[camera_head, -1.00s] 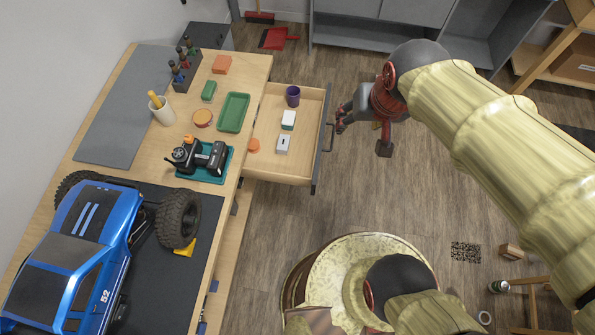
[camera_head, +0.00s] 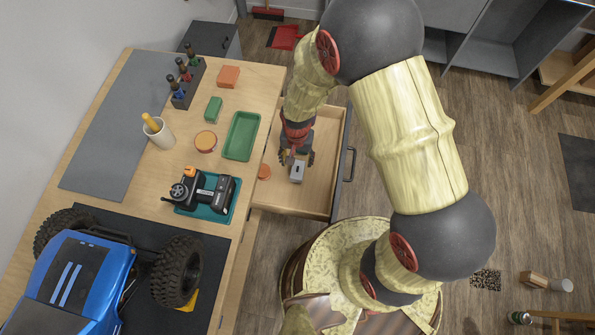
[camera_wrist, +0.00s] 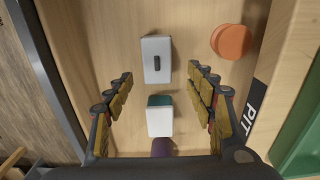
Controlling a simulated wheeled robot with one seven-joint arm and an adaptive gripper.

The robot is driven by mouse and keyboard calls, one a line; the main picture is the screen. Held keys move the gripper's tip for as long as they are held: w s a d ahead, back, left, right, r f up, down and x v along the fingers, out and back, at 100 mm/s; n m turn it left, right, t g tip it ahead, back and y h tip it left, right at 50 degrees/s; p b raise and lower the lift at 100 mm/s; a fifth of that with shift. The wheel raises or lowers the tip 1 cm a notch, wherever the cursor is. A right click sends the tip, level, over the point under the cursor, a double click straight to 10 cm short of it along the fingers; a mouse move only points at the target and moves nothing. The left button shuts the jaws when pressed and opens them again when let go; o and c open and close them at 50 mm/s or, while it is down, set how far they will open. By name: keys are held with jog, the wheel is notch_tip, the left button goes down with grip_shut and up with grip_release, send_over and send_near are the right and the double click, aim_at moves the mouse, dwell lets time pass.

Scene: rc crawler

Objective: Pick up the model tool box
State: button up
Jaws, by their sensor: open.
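The model tool box, a small light grey box with a dark handle on its top, lies in the open drawer in the head view (camera_head: 297,173). In the wrist view it shows at upper centre (camera_wrist: 156,62). My gripper (camera_head: 296,158) reaches down into the drawer beside the grey box. In the wrist view my gripper (camera_wrist: 161,85) is open, with its fingers apart and nothing held. The grey box lies just ahead of the fingertips, roughly centred between them. My arm hides part of the drawer in the head view.
A white and green box (camera_wrist: 160,117) stands between my fingers, with a purple cup (camera_wrist: 164,147) partly hidden behind it. An orange disc (camera_wrist: 231,41) lies near the drawer wall. The drawer's front panel (camera_head: 343,160) and the workbench edge (camera_head: 250,165) bound the space.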

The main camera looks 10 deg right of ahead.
aim_at(298, 167)
notch_tip(298, 167, down, 6)
jog(key=b, duration=0.2)
jog(key=shift+s+d+f+b, duration=0.1)
jog(key=shift+s+b, duration=0.05)
jog(key=shift+b, duration=0.2)
jog(key=shift+c, duration=1.1)
jog(key=c, duration=1)
